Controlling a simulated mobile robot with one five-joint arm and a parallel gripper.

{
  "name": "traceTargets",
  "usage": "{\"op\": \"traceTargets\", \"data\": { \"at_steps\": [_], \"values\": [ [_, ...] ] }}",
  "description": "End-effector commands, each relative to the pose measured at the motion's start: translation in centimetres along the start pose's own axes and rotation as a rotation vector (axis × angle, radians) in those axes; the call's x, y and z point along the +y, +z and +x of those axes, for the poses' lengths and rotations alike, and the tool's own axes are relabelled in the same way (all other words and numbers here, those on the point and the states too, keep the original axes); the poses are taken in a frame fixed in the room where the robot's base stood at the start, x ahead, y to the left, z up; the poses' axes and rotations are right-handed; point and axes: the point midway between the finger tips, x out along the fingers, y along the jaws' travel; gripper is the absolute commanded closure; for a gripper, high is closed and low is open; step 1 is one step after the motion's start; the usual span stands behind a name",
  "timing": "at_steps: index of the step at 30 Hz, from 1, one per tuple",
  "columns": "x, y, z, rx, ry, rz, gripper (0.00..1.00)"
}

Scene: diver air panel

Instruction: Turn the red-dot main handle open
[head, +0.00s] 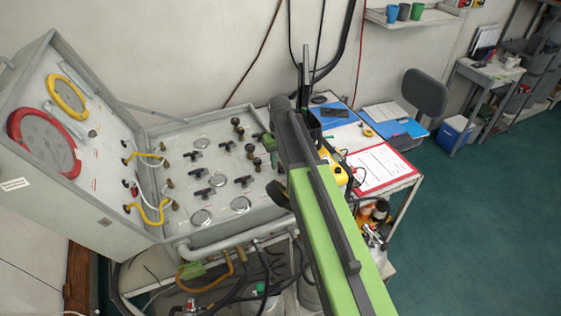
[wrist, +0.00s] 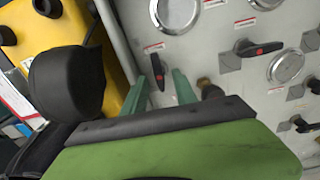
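A black lever handle with a red dot (wrist: 158,72) sits on the grey panel in the wrist view, lying roughly lengthwise in the picture. My gripper (wrist: 161,82) has its two green fingers apart, one on either side of the handle's near end; I cannot tell whether they touch it. Another black red-dot handle (wrist: 258,48) lies crosswise to the right, and a further one (wrist: 303,124) is lower right. I cannot read the labels to tell which is the main handle.
The open panel case (head: 215,229) holds several black handles and round gauges, with its gauge lid (head: 97,128) raised at left. Yellow equipment (wrist: 60,50) stands close beside the panel's edge. A side table with a red-edged sheet (head: 381,166) is at right. Hoses hang below.

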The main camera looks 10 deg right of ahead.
Motion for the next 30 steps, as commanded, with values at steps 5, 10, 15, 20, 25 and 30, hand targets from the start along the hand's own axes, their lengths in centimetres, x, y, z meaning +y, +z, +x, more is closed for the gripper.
{"op": "traceTargets", "data": {
  "at_steps": [5, 10, 15, 20, 25, 30],
  "values": [
    [0.0, 0.0, -0.1, 0.000, 0.000, 0.000, 0.66],
    [0.0, 0.0, -1.4, 0.000, 0.000, 0.000, 0.66],
    [0.0, 0.0, -4.5, 0.000, 0.000, 0.000, 0.66],
    [0.0, 0.0, -8.2, 0.000, 0.000, 0.000, 0.66],
    [0.0, 0.0, -12.0, 0.000, 0.000, 0.000, 0.66],
    [0.0, 0.0, -15.7, 0.000, 0.000, 0.000, 0.66]
  ]
}}
